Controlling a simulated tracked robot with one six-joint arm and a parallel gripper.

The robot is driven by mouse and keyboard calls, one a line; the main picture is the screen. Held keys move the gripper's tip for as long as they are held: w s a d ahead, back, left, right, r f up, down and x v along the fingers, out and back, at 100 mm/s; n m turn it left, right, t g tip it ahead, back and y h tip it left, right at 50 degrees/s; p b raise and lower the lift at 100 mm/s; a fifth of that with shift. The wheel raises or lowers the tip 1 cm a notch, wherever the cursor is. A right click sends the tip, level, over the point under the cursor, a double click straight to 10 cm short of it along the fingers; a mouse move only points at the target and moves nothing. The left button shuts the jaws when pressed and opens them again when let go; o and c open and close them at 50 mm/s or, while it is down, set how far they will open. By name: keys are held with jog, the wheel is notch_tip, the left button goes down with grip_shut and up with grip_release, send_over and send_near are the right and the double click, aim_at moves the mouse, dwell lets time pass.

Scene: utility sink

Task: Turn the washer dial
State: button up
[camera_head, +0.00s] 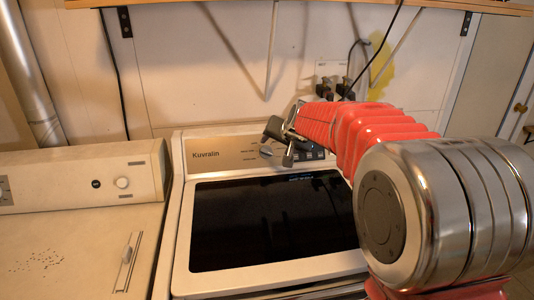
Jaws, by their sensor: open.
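The washer (186,258) labelled Kuvrain stands in the middle, with a dark glass lid and a raised control panel (205,152) at its back. A round grey dial (267,150) shows on that panel, partly hidden by my gripper. My gripper (277,146) is open at the panel, with its dark fingers close around or just in front of the dial. I cannot tell whether they touch it. My red-sleeved arm reaches in from the right and hides the right part of the panel.
A wooden shelf (300,5) on brackets runs above. Wall outlets (333,72) with plugged cords sit behind my arm. The space above the left machine is clear.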

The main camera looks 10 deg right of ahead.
aim_at(267, 153)
jog(key=shift+x, duration=6.9)
jog(key=c, duration=1.1)
jog(key=shift+o, duration=0.2)
